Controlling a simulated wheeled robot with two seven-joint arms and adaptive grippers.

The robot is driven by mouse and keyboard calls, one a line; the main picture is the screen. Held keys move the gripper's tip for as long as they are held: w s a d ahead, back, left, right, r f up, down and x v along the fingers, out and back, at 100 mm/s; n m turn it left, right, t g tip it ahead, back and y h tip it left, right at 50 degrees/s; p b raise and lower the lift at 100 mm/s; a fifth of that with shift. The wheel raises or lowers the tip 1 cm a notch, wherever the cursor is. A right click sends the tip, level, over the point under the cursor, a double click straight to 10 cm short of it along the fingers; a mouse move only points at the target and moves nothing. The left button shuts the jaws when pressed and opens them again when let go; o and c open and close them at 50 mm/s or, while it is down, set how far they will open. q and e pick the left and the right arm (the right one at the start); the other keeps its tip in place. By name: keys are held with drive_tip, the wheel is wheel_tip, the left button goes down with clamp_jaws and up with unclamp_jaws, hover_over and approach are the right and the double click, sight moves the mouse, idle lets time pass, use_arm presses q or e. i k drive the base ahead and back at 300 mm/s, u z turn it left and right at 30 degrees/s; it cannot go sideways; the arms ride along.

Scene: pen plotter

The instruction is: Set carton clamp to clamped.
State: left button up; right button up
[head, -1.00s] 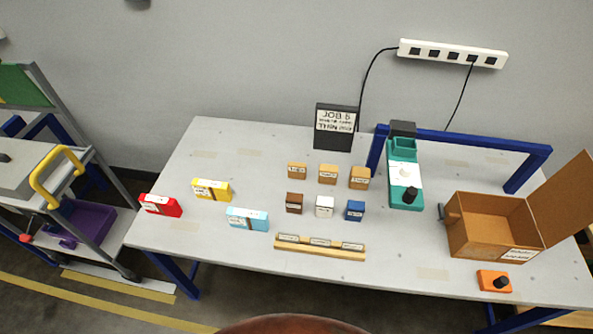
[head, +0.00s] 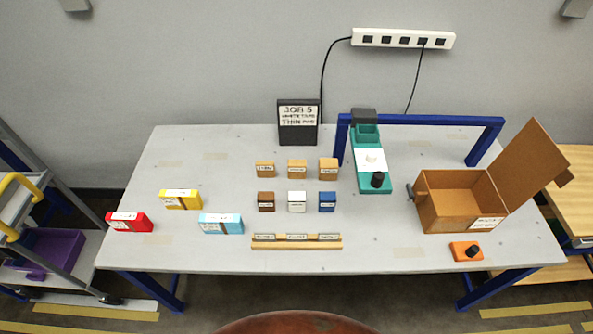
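An open brown carton (head: 451,213) stands at the right of the table, its flap raised to the right and a white label on its front. A small dark grey part (head: 411,192) sits at the carton's left side; it may be the carton clamp, but its setting is too small to tell. An orange block with a black knob (head: 466,251) lies in front of the carton, near the table's front edge. Neither of my grippers is in the head view.
The grey table (head: 370,256) holds a teal device (head: 371,181) under a blue frame (head: 425,120), a black sign (head: 298,128), several small blocks (head: 297,169), a wooden rack (head: 296,245), and red (head: 130,221), yellow (head: 181,201) and light blue (head: 222,225) boxes. Free surface lies left of the carton.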

sight(463, 251)
drive_tip(key=z, duration=1.8)
drive_tip(key=i, duration=0.35)
